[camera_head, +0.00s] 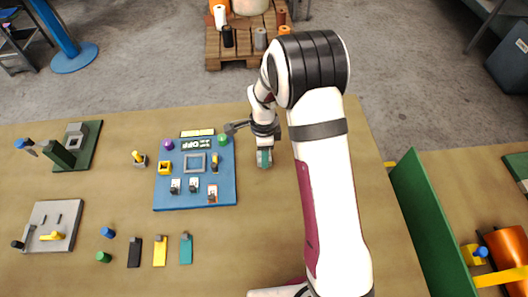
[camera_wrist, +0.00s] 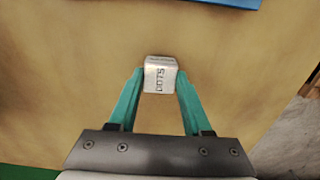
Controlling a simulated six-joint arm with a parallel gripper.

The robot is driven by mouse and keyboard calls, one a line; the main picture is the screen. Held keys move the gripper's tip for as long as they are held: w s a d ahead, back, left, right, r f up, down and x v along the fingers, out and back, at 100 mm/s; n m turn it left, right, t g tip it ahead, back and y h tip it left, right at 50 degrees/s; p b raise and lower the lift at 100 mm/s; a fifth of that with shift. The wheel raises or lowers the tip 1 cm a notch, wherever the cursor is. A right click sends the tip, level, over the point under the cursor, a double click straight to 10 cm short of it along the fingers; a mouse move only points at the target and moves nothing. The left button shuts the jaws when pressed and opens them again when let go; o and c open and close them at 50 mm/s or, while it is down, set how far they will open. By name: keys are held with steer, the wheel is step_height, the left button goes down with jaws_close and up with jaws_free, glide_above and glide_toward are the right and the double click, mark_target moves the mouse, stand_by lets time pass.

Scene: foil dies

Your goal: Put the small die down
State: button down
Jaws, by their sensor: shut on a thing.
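The small die (camera_wrist: 160,76) is a pale silvery block with dark lettering that seems to read "DOTS". In the wrist view it sits between the tips of my gripper's two teal fingers (camera_wrist: 155,88), which are shut on it. In the head view my gripper (camera_head: 264,158) points down over the wooden table, just right of the blue panel. The die cannot be made out clearly there. I cannot tell whether the die touches the table or is held above it.
The blue panel (camera_head: 222,175) carries buttons, switches and a square frame. Left of it are a grey plate (camera_head: 66,218), a green fixture (camera_head: 90,155) and several small pegs and coloured tags. The table around my gripper is bare. A green wall (camera_head: 428,215) stands at the right.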

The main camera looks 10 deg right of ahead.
steer(key=shift+c, duration=1.7)
jaws_free()
steer(key=shift+f, duration=0.1)
step_height(320, 180, up, 12)
steer(key=f, duration=0.1)
steer(key=s+d+r+n, duration=0.2)
steer(key=s+r+n, duration=0.4)
steer(key=s+r, duration=0.6)
steer(key=s+f+n+y, duration=0.1)
steer(key=s+n, duration=0.5)
steer(key=s, duration=0.9)
steer(key=shift+s+f+y, duration=0.35)
steer(key=shift+f+y, duration=0.05)
steer(key=shift+f, duration=0.3)
